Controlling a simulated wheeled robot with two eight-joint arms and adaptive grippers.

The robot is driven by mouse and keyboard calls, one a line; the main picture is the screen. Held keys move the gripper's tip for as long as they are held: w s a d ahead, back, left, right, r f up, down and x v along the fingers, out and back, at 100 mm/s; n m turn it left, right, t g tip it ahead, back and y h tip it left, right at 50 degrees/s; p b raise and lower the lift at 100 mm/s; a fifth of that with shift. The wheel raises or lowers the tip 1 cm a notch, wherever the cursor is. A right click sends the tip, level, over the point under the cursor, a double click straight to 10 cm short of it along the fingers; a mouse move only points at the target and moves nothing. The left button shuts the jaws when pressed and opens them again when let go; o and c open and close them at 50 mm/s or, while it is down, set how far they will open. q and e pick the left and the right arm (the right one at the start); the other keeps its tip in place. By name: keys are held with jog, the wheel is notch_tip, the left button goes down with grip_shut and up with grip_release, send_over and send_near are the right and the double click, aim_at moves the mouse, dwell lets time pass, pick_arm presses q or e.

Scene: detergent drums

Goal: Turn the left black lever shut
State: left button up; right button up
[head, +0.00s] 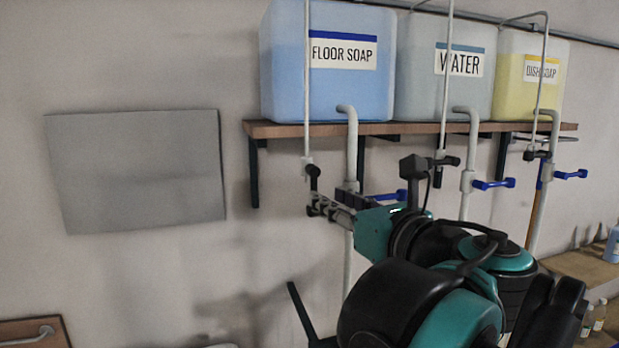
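The left black lever (314,178) hangs below a pale fitting on the thin white pipe (306,80) in front of the floor soap drum (318,85). It points roughly down. My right gripper is not in view.
A water drum (430,90) and a yellow dish soap drum (525,95) share the wooden shelf (280,130). Other black levers (447,161) and blue levers (493,184) sit on pipes to the right. A grey panel (135,170) is on the left wall.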

pick_arm(q)
jog(key=p+x, duration=0.1)
jog(key=x, duration=0.5)
jog(key=shift+w+a, duration=0.15)
grip_shut()
